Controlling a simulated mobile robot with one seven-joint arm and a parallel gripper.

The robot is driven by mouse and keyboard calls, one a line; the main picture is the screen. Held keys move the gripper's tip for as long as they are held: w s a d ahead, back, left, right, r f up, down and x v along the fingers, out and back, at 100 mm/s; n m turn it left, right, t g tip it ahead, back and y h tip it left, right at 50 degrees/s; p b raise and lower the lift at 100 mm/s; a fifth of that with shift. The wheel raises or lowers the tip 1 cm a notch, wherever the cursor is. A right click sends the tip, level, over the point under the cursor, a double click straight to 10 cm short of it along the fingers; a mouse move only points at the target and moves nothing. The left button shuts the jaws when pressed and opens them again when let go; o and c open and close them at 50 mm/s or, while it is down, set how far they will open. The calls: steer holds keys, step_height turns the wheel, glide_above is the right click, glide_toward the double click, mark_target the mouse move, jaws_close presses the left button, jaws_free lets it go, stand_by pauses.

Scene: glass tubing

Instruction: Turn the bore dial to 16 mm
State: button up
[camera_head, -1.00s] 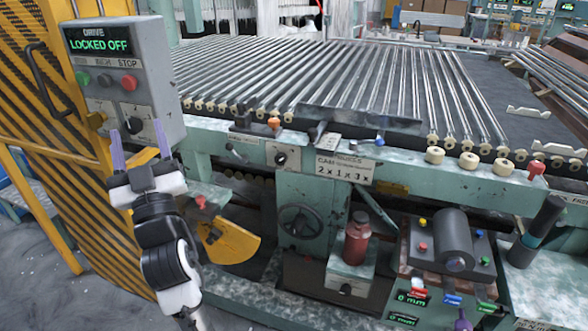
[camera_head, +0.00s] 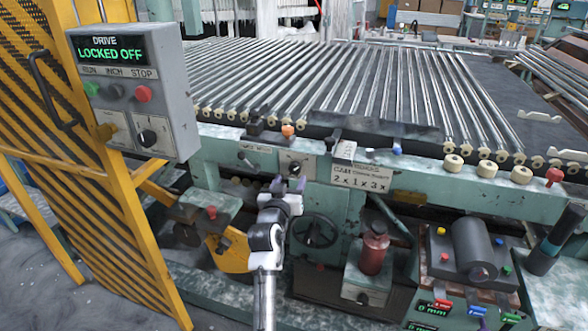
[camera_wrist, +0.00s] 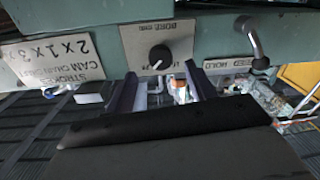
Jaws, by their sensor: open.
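The bore dial (camera_head: 295,168) is a black knob on a pale plate on the green front beam, left of the cam sign. In the wrist view the dial (camera_wrist: 160,56) appears upside down, with a light pointer line; its scale is too small to read. My gripper (camera_head: 288,185) is open and empty, just below and in front of the plate. In the wrist view my gripper (camera_wrist: 160,72) has its two dark fingers on either side of the knob's line, pointing at the plate. No contact with the knob shows.
A lever handle (camera_wrist: 253,42) sits beside the dial plate. The cam sign (camera_head: 361,178) is on the other side. A drive box (camera_head: 130,85) reading LOCKED OFF stands at left on a yellow guard. A handwheel (camera_head: 314,231) and red bottle (camera_head: 373,252) are below.

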mark_target(295, 170)
steer(key=x, duration=0.5)
steer(key=shift+w+p, duration=0.35)
steer(key=shift+p, duration=0.05)
steer(key=shift+c, duration=0.3)
steer(key=c, duration=0.9)
